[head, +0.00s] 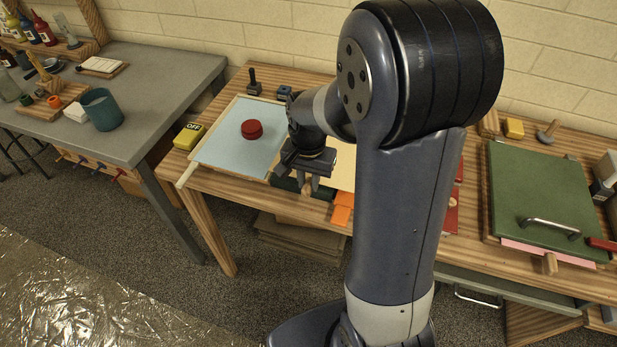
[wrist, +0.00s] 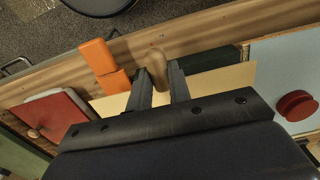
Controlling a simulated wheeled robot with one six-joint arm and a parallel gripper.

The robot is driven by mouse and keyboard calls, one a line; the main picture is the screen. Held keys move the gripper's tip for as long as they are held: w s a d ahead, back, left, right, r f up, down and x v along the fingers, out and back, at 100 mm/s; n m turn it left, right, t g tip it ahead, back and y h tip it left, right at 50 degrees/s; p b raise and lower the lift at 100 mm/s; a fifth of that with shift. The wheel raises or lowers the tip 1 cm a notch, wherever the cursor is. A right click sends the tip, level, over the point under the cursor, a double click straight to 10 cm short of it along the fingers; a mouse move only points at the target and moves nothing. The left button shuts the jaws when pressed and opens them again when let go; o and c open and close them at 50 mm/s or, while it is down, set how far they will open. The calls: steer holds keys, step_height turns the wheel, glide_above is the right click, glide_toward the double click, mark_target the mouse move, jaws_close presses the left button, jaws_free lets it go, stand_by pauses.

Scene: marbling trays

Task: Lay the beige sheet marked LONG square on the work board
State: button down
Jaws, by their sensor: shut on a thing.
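My gripper (head: 307,187) is shut on a short wooden knob, seen between its fingertips in the wrist view (wrist: 157,65). The knob appears to belong to a dark green bar (wrist: 212,60) lying along the near table edge; the join is partly hidden. A beige sheet (head: 345,168) lies beside and behind the bar, largely covered by my arm; parts of it show in the wrist view (wrist: 228,77). No LONG mark is readable. Left of it is a light blue sheet or panel (head: 225,150) with a pale wooden edge. I cannot tell which surface is the work board.
A red round weight (head: 252,129) sits on the light blue surface. A yellow block marked OFF (head: 187,135) is at its left. Orange blocks (head: 342,208) are right of my gripper. A green-topped press or board (head: 540,190) with a metal handle stands further right. A grey table (head: 150,75) is at left.

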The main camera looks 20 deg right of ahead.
steer(key=shift+f+b, duration=1.5)
steer(key=shift+f, duration=0.75)
steer(key=c, duration=1.2)
jaws_free()
steer(key=shift+c, duration=0.2)
steer(key=shift+o, duration=0.5)
steer(key=o, duration=0.4)
steer(key=shift+r, duration=0.2)
steer(key=shift+r+p, duration=2.85)
steer(key=shift+r, duration=0.5)
steer(key=shift+f, duration=0.1)
